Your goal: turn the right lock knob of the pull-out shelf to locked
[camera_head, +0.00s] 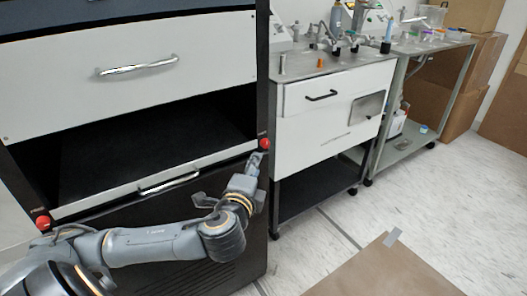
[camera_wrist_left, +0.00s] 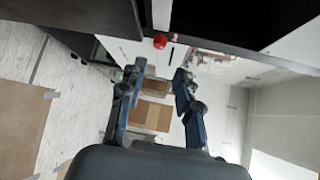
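The right lock knob (camera_head: 265,143) is red and sits on the cabinet's black right post, at the right end of the pull-out shelf (camera_head: 100,197). It also shows in the left wrist view (camera_wrist_left: 160,40), beyond the fingertips and roughly centred between them. My left gripper (camera_head: 255,163) is just below the knob in the head view. In the left wrist view its two fingers (camera_wrist_left: 160,69) are apart with nothing between them. The left lock knob (camera_head: 43,222) is red too, at the shelf's left end. The knob's exact angle is too small to read. My right gripper is not in view.
The shelf has a silver handle (camera_head: 168,182), and my left arm passes in front of the cabinet below it. A white drawer (camera_head: 130,75) is above. A steel bench (camera_head: 325,105) stands close on the right. A brown board (camera_head: 385,270) lies on the floor.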

